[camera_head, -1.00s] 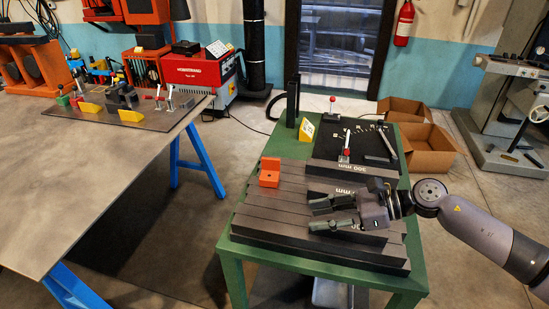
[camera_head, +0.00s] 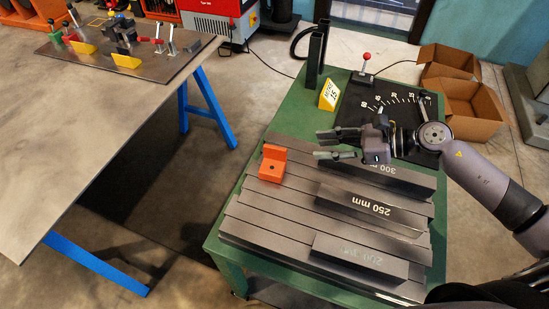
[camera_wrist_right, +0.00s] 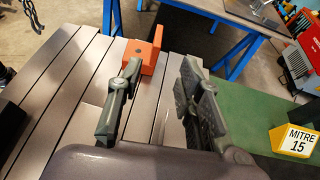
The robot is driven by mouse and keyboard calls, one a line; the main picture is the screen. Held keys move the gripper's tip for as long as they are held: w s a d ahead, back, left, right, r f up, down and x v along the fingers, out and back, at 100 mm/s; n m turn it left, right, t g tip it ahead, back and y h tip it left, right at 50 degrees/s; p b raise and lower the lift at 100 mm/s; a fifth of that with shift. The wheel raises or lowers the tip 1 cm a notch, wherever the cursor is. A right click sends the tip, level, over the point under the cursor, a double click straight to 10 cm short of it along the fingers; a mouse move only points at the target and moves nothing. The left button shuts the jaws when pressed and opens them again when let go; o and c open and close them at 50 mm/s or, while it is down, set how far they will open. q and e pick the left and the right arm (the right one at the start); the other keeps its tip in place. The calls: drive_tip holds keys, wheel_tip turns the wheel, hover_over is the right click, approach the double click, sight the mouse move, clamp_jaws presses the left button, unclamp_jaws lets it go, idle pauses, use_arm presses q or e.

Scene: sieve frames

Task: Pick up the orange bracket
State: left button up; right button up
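The orange bracket (camera_head: 273,165) is an L-shaped piece with a hole in its base. It stands on the left part of the grey slotted plate (camera_head: 258,215) on the green table. My right gripper (camera_head: 328,145) is open and empty, to the right of the bracket and apart from it, with its fingers pointing left toward it. In the right wrist view the bracket (camera_wrist_right: 146,50) shows beyond the fingers, partly behind the left one; the right gripper (camera_wrist_right: 155,90) has a wide gap between its fingers. My left gripper is not in view.
Grey bars marked 300 mm, 250 mm (camera_head: 370,208) and 200 mm lie on the plate. A yellow MITRE 15 block (camera_head: 329,95), a dark post (camera_head: 317,55) and a black angle-scale board (camera_head: 365,100) are behind. A bench (camera_head: 70,130) stands left across a gap.

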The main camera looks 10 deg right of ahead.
drive_tip(key=p, duration=0.3)
approach(277, 148)
drive_tip(key=x, duration=0.4)
drive_tip(key=shift+w+d+f, duration=0.15)
drive_tip(key=shift+w+f, duration=0.1)
drive_tip(key=shift+w, duration=0.15)
drive_tip(key=shift+w+a+f, duration=0.2)
drive_tip(key=shift+a+f, duration=0.1)
drive_tip(key=shift+a, duration=0.45)
drive_tip(key=p+x, duration=0.2)
drive_tip(key=x, duration=0.2)
drive_tip(key=shift+a+r+p, duration=0.1)
drive_tip(key=shift+a+p, duration=0.25)
drive_tip(key=shift+a, duration=0.1)
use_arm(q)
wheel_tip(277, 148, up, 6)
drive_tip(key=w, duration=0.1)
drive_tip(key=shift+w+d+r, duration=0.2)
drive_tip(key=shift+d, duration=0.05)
use_arm(e)
drive_tip(key=shift+c, duration=0.5)
clamp_jaws()
